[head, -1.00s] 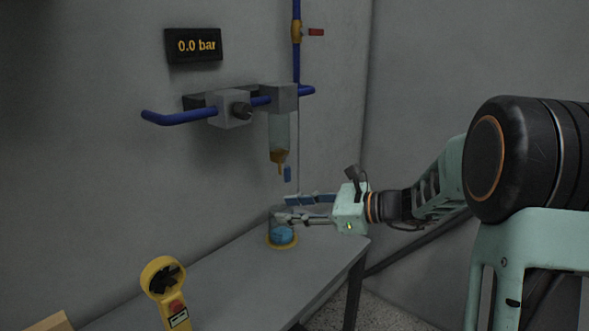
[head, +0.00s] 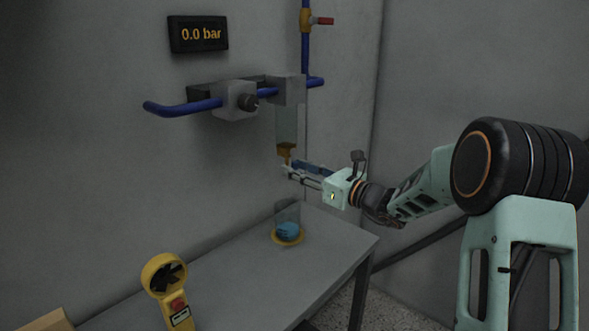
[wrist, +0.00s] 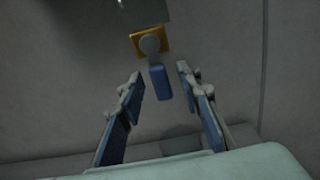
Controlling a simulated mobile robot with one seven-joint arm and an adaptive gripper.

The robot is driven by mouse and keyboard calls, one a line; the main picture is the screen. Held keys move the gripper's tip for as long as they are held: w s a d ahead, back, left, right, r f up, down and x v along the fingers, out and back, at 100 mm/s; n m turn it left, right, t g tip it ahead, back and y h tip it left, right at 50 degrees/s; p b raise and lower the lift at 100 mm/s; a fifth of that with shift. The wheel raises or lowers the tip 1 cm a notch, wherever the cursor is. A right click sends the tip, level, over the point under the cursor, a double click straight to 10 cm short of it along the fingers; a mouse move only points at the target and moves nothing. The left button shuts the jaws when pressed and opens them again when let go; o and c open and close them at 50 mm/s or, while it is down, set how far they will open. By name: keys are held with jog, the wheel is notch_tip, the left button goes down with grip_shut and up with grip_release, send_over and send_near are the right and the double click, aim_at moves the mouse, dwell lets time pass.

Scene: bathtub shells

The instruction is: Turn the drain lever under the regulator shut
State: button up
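The regulator's clear bowl (head: 286,124) hangs under a grey block (head: 286,90) on the blue pipe, with a brass drain (head: 286,151) at its lower end. In the wrist view the drain is a brass square (wrist: 136,40) with a grey round end, and the blue drain lever (wrist: 160,83) hangs down from it. My gripper (head: 294,167) is just below the drain in the head view, where its fingers hide the lever. In the wrist view my gripper (wrist: 159,76) is open, with one finger on either side of the lever and visible gaps between.
A clear cup with blue contents (head: 288,231) stands on a yellow ring (head: 274,240) on the grey table (head: 235,275). A yellow handheld fan-like meter (head: 165,275) is at the front. A red-handled valve (head: 322,20) is above. The display (head: 198,34) reads 0.0 bar.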

jog(key=shift+w+a, duration=0.45)
jog(key=shift+a, duration=0.1)
grip_shut()
